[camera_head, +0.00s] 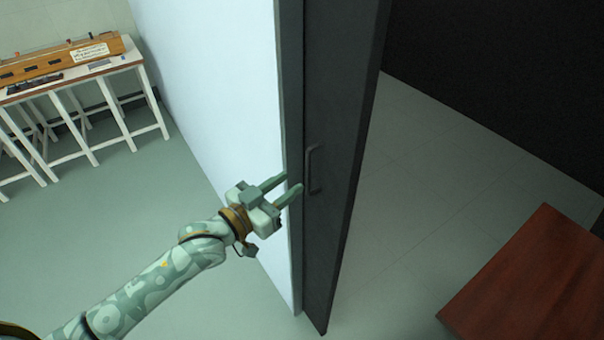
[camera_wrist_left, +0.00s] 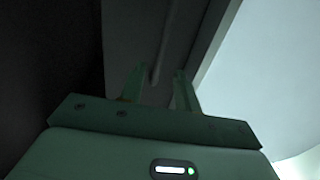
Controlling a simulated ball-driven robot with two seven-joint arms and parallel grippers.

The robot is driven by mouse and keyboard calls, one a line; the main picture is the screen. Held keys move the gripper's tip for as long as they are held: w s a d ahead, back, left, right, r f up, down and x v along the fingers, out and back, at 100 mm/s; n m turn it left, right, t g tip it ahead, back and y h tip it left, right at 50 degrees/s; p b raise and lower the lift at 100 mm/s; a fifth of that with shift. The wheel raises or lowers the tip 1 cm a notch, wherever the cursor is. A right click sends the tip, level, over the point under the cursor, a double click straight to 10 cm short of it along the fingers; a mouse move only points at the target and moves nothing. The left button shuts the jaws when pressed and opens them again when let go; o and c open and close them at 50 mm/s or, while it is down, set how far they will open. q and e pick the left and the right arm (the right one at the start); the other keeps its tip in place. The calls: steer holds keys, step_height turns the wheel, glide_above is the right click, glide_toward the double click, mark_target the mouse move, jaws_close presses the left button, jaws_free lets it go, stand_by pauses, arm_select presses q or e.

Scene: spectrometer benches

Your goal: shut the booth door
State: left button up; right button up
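The booth door (camera_head: 345,110) is a tall dark grey panel, standing edge-on beside a white wall and reaching down to the floor. Its dark bar handle (camera_head: 311,170) is upright on the door face. My left gripper (camera_head: 293,181) is open, with its two green fingertips just left of the handle's lower part. In the left wrist view, the fingers of my left gripper (camera_wrist_left: 158,70) are apart, and the handle (camera_wrist_left: 168,42) runs down between their tips. I cannot tell whether they touch it. My right gripper is not in view.
The white wall (camera_head: 215,90) stands left of the door. A dark wall (camera_head: 500,80) is behind at the right, with open grey floor before it. A reddish wooden table (camera_head: 535,285) is at lower right. A white bench (camera_head: 80,75) with a wooden instrument (camera_head: 60,62) stands far left.

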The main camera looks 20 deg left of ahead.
arm_select(q)
steer(key=x, duration=0.5)
steer(key=shift+w+d+b, duration=0.1)
steer(key=shift+w+b, duration=0.2)
